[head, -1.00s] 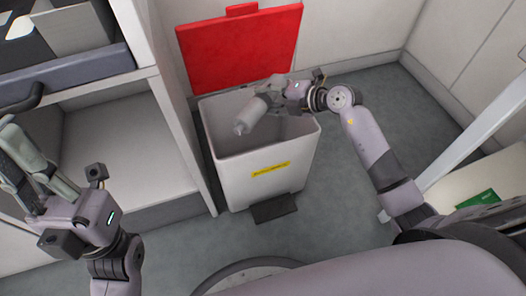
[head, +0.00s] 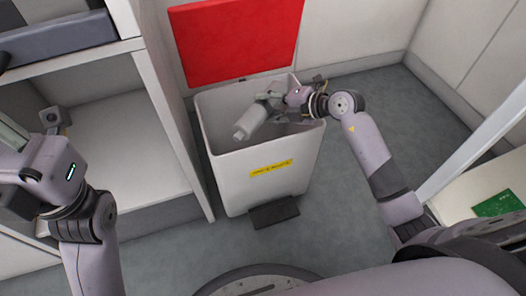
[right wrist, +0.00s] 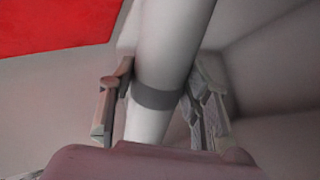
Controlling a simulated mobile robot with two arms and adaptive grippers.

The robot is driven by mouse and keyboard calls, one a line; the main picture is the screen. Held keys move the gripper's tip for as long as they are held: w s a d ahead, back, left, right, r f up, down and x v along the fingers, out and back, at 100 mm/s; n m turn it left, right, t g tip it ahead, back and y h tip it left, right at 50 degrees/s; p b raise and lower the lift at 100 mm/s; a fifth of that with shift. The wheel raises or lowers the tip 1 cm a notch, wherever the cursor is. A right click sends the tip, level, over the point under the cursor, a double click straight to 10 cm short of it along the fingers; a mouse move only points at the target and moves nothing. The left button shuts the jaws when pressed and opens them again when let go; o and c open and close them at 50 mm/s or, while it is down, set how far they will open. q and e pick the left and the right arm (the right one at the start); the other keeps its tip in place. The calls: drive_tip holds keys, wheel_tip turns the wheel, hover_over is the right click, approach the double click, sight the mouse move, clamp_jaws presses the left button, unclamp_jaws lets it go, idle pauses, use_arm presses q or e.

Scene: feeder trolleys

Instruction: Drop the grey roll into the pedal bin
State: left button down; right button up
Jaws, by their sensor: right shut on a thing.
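The grey roll (head: 250,122) is a pale cylinder held at a slant over the open mouth of the pedal bin (head: 265,190). The bin is whitish with a yellow label, and its red lid (head: 237,40) stands open behind. My right gripper (head: 271,104) is shut on the roll. In the right wrist view the roll (right wrist: 172,40), with a dark band, lies between the two fingers of my right gripper (right wrist: 160,100). My left gripper (head: 12,135) is at the left edge, away from the bin, its fingers largely cut off.
A white shelf unit (head: 165,120) stands close left of the bin. A dark pedal (head: 274,213) juts out at the bin's front. White walls (head: 350,40) rise behind. Grey floor is free to the right. A green item (head: 497,202) lies on a pale surface at right.

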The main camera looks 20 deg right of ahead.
drive_tip(key=o, duration=1.4)
drive_tip(key=shift+s+d+r, duration=0.1)
drive_tip(key=shift+s+d, duration=0.15)
drive_tip(key=v, duration=1.1)
drive_tip(key=shift+s+r, duration=0.1)
drive_tip(key=shift+r, duration=0.1)
